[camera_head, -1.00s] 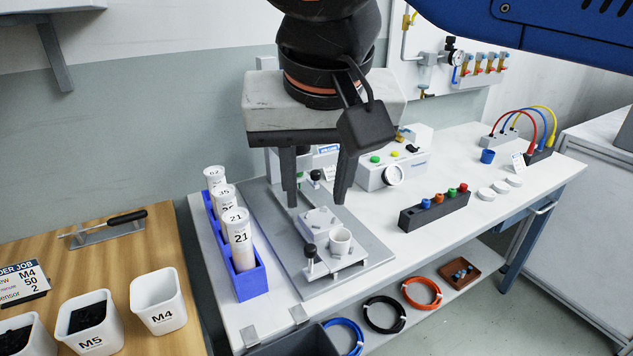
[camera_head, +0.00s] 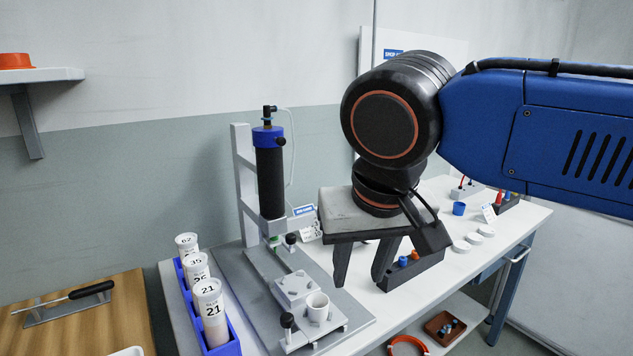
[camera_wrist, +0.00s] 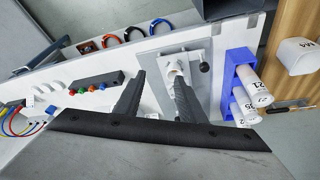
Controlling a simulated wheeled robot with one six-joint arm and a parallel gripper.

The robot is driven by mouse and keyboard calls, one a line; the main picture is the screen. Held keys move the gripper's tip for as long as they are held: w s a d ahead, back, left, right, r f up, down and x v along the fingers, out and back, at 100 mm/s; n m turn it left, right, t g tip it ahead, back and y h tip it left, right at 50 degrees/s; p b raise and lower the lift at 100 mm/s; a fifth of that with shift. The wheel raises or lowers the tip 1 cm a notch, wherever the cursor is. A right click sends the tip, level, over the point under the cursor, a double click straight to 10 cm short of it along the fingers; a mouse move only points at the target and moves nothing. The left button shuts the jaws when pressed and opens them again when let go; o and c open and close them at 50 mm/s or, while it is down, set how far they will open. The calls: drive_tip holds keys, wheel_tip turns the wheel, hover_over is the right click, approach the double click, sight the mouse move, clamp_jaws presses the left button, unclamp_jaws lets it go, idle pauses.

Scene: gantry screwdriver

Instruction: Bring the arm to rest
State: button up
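My gripper (camera_head: 360,262) is open and empty, with its two fingers apart and pointing down. It hangs above the white bench, to the right of the gantry screwdriver (camera_head: 269,170), which has a black body and blue collar. In the wrist view, the two fingers of my gripper (camera_wrist: 157,88) spread over the bench near the fixture plate.
A blue rack (camera_head: 230,342) holds several labelled tubes at the left of the bench. A dark block with coloured pegs (camera_head: 425,272) stands behind my gripper. White discs (camera_head: 473,240) lie at the right. A wooden table (camera_head: 90,325) is at the left, and a wall shelf (camera_head: 40,75) above it.

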drive_tip(key=s+d+f+m, duration=0.2)
drive_tip(key=d+f, duration=1.7)
drive_tip(key=d, duration=0.4)
drive_tip(key=shift+s+f+t+h, duration=0.15)
drive_tip(key=shift+f+t+h, duration=0.15)
drive_tip(key=shift+t, duration=0.1)
idle(0.9)
